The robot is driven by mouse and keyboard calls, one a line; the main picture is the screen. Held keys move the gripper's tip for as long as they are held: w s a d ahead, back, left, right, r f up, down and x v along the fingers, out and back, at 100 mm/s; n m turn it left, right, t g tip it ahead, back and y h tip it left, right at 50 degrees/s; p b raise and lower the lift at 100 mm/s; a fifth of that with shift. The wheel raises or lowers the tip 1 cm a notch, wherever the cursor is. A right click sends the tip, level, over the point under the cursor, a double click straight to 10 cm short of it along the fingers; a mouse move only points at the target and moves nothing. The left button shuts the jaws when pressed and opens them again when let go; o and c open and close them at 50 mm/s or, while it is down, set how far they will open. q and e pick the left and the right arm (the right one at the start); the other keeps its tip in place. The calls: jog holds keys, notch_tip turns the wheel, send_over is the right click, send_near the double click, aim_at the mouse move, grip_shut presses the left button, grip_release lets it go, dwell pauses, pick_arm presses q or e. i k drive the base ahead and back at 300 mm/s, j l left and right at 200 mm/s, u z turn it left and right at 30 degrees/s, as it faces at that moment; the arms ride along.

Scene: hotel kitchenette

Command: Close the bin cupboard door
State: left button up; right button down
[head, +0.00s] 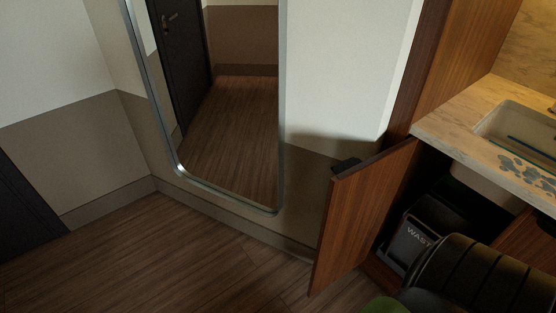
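The bin cupboard door (360,215) is a brown wooden panel. It stands wide open, swung out from the cabinet below the counter on the right. A small dark piece (345,165) shows past its upper left corner; I cannot tell if it is a handle. Inside the open cupboard stands a dark waste bin (407,245) with pale lettering on its front. Neither of my grippers can be made out in the head view. A black ribbed rounded shape at the lower right, likely my arm, hides part of the cupboard's opening.
A stone counter (455,128) with a sink (520,128) is above the cupboard. A framed mirror (283,110) hangs on the wall left of the door. The wooden floor (190,255) left of the door is clear. A green rounded thing (385,306) shows at the bottom edge.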

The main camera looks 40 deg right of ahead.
aim_at(360, 196)
jog(key=i+j+z, duration=0.2)
jog(key=i, duration=0.2)
jog(key=i+j+z, duration=0.15)
jog(key=i, duration=0.25)
jog(key=i+j+z, duration=0.2)
jog(key=i+z, duration=0.2)
jog(key=z, duration=0.3)
jog(key=i+j+z, duration=0.1)
jog(key=z, duration=0.4)
jog(key=i+j+z, duration=0.2)
jog(key=z, duration=0.3)
jog(key=i+j+z, duration=0.2)
jog(key=z, duration=0.3)
jog(key=i+j+z, duration=0.1)
jog(key=z, duration=0.4)
jog(key=i+j+z, duration=0.25)
jog(key=z, duration=0.25)
jog(key=i+j+z, duration=0.2)
jog(key=z, duration=0.25)
jog(key=k+j, duration=0.05)
jog(key=j, duration=0.05)
